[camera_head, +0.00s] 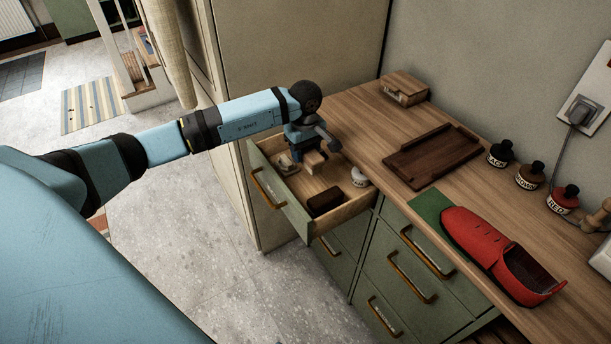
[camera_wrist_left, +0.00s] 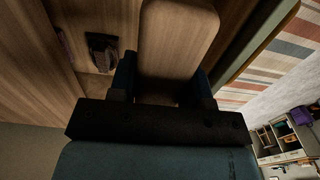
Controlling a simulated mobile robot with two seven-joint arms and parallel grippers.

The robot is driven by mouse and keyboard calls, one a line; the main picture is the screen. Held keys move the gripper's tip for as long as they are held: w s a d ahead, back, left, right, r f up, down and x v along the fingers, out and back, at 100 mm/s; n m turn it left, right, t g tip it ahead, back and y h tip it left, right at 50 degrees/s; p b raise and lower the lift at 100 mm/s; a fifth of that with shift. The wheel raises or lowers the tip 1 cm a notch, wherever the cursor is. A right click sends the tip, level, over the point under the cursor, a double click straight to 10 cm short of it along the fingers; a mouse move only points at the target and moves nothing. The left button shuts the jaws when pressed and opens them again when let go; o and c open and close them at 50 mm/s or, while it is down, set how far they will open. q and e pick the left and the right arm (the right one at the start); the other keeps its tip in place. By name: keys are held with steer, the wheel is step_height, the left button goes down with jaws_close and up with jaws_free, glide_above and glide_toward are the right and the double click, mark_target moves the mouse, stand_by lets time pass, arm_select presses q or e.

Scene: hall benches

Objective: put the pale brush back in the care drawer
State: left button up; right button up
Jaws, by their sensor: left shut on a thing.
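The pale brush (camera_head: 315,161) is a light wooden block held between the fingers of my left gripper (camera_head: 306,150). It is over the far part of the open care drawer (camera_head: 291,208); I cannot tell whether it touches the drawer floor. In the left wrist view the pale brush (camera_wrist_left: 178,38) fills the space between the fingers of the left gripper (camera_wrist_left: 165,88), which is shut on it. The brush's underside is hidden. My right gripper is not in view.

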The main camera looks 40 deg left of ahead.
arm_select(q)
glide_above(305, 183)
step_height(305, 183, down, 5)
steer(key=shift+f, duration=0.1)
step_height(305, 183, down, 4)
steer(key=shift+d, duration=0.1)
steer(key=shift+f, duration=0.2)
steer(key=o, duration=0.8)
steer(key=shift+o, duration=0.2)
